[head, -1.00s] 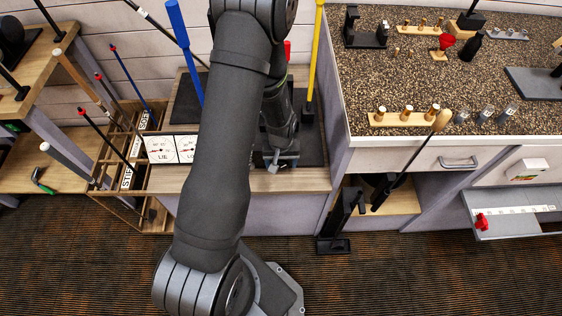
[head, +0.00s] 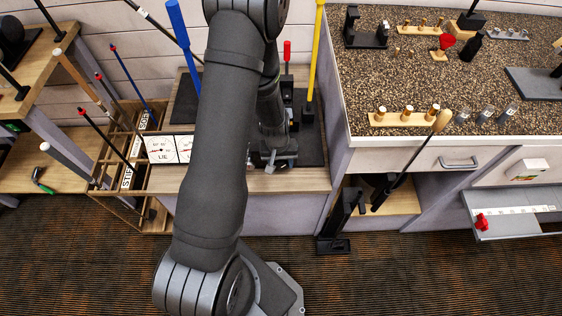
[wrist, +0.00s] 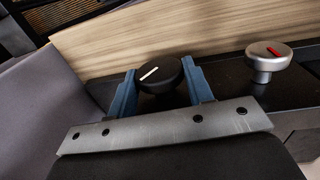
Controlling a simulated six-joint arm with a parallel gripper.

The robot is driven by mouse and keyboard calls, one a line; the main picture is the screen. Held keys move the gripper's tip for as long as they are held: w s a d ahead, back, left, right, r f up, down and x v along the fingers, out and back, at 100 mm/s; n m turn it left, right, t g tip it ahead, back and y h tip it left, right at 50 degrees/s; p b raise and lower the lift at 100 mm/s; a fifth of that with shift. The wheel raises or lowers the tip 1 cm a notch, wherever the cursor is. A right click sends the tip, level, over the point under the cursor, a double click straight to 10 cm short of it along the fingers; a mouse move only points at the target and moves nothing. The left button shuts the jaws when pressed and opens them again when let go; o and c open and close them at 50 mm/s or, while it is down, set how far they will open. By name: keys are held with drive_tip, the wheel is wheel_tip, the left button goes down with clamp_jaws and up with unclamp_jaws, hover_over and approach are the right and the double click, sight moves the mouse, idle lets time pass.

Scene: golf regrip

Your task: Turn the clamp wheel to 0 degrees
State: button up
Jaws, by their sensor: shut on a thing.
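A round black wheel (wrist: 160,74) with a white pointer line sits between the two blue fingers of my gripper (wrist: 161,88) in the wrist view. The fingers are shut on its sides. Its white line slants up to the right. A silver knob (wrist: 268,60) with a red pointer line stands to the right, apart from the fingers. Which of the two is the clamp wheel is not labelled. In the head view my gripper (head: 272,160) is low at the bench's front edge, and my arm hides much of the area around it.
Dark mats lie on the wooden bench (head: 310,180). A yellow shaft (head: 315,60), a blue shaft (head: 183,45) and a red-topped tool (head: 287,50) stand behind my gripper. A pebbled counter (head: 440,75) rises to the right.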

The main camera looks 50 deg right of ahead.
drive_tip(key=shift+a+g+h, duration=0.2)
drive_tip(key=shift+g+h, duration=0.5)
drive_tip(key=shift+g, duration=0.1)
drive_tip(key=o, duration=1)
drive_tip(key=shift+w+r, duration=0.15)
drive_tip(key=shift+r, duration=0.25)
drive_tip(key=v, duration=1.6)
drive_tip(key=shift+a+r, duration=0.2)
drive_tip(key=shift+r, duration=0.05)
drive_tip(key=shift+c, duration=0.2)
